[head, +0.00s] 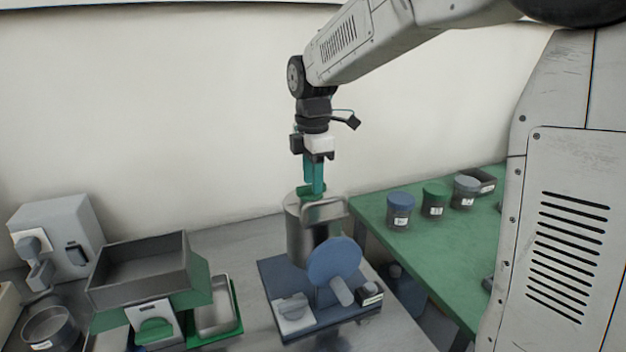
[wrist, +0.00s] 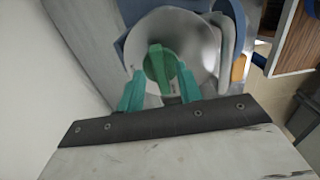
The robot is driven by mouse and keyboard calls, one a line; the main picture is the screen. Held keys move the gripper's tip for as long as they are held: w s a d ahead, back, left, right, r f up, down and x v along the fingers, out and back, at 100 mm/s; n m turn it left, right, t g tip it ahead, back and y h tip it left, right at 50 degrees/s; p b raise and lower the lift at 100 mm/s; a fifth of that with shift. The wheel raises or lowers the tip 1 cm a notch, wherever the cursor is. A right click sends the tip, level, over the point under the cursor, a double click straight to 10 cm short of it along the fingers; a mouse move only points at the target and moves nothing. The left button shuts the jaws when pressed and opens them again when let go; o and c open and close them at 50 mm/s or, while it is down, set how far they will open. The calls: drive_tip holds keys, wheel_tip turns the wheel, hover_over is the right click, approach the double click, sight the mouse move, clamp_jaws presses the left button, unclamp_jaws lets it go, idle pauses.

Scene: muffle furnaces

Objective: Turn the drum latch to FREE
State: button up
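The drum is a shiny metal cylinder (head: 303,232) standing upright on a blue base plate (head: 325,325). A round green latch (wrist: 158,62) with a raised bar is on its top. In the head view the latch (head: 303,190) is partly hidden by my fingers. My gripper (head: 314,190) points straight down over the drum top. In the wrist view its two teal fingers (wrist: 160,92) are apart, one on each side of the latch bar, with gaps visible. I cannot tell whether the tips touch the latch. No FREE marking is readable.
A blue disc (head: 335,260) and a grey block (head: 293,309) are at the drum's front. A grey bin (head: 140,280) and a metal tray (head: 216,306) stand to the left. Several lidded jars, including a blue one (head: 400,208), stand on the green table (head: 430,255) at right.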

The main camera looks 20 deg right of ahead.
drive_tip(key=shift+f, duration=0.45)
clamp_jaws()
